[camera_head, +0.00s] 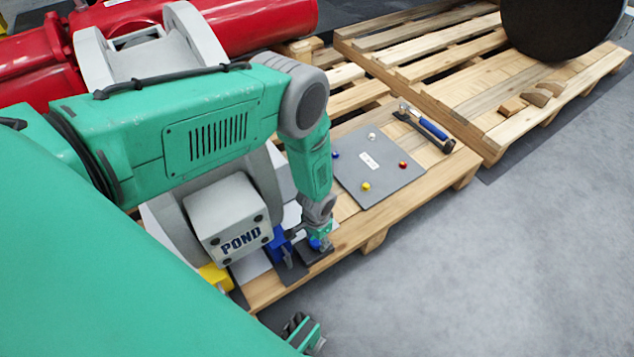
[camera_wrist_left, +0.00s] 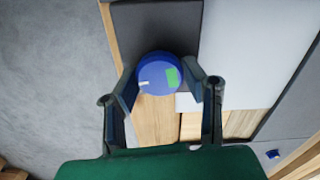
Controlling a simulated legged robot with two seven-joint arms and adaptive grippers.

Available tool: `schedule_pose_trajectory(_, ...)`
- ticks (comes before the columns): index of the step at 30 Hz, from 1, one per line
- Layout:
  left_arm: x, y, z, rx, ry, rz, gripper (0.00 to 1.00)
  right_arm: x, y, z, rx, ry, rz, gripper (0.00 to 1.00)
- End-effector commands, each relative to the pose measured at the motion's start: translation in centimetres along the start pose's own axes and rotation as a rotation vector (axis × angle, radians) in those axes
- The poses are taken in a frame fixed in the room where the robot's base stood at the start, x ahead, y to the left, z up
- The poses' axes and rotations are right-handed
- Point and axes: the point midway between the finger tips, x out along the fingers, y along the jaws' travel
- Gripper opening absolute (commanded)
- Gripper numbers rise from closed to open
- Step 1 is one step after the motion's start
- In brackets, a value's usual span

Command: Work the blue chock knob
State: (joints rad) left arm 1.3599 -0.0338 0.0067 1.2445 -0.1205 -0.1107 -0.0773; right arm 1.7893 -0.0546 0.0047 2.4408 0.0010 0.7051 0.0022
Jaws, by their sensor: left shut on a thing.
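The blue chock knob (camera_wrist_left: 158,74) is a round blue cap with a green patch and a small white mark. It sits at the edge of a dark plate in the left wrist view. My left gripper (camera_wrist_left: 160,88) has a finger on each side of the knob and is shut on it. In the head view the left gripper (camera_head: 319,243) points down at the pallet's front edge, with a bit of blue between its fingers. Part of my right gripper (camera_head: 304,334) shows at the bottom of the head view; its fingers are too unclear to read.
A grey box marked POND (camera_head: 228,218) stands left of the left gripper, with a blue block (camera_head: 279,244) and a yellow block (camera_head: 216,278) near it. A grey board (camera_head: 380,182) with coloured knobs and a blue-handled tool (camera_head: 430,128) lie behind. Open floor is at right.

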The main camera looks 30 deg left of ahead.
Motion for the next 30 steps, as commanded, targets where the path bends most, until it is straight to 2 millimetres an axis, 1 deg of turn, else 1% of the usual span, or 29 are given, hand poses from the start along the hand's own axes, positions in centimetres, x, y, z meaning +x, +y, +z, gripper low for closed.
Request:
schedule_pose_trajectory(1,0.0,0.1,0.4,0.000,-0.011,0.002,0.09,0.0,0.0,0.0,0.000,0.000,0.000,0.40)
schedule_pose_trajectory(5,0.1,0.1,0.5,-0.001,-0.012,0.002,0.09,0.0,0.0,0.0,0.000,0.000,0.000,0.40)
schedule_pose_trajectory(6,0.1,0.1,0.5,-0.001,-0.012,0.002,0.48,0.0,0.0,0.0,0.000,0.000,0.000,0.40)
schedule_pose_trajectory(7,0.1,0.1,0.5,-0.001,-0.012,0.002,0.59,0.0,0.0,0.0,0.000,0.000,0.000,0.40)
schedule_pose_trajectory(16,0.0,0.0,0.2,-0.002,-0.006,0.001,0.59,0.0,0.0,0.0,0.000,0.000,0.000,0.40)
schedule_pose_trajectory(20,-0.8,0.0,0.1,-0.002,-0.004,0.000,0.59,-0.1,0.0,0.1,0.000,0.003,0.000,0.40)
schedule_pose_trajectory(23,-2.4,0.0,0.0,-0.002,-0.004,0.000,0.59,-0.1,0.0,0.1,0.000,0.003,0.000,0.40)
schedule_pose_trajectory(30,-7.5,0.0,0.0,-0.002,-0.005,0.000,0.59,-0.1,0.0,0.1,0.000,0.003,0.000,0.40)
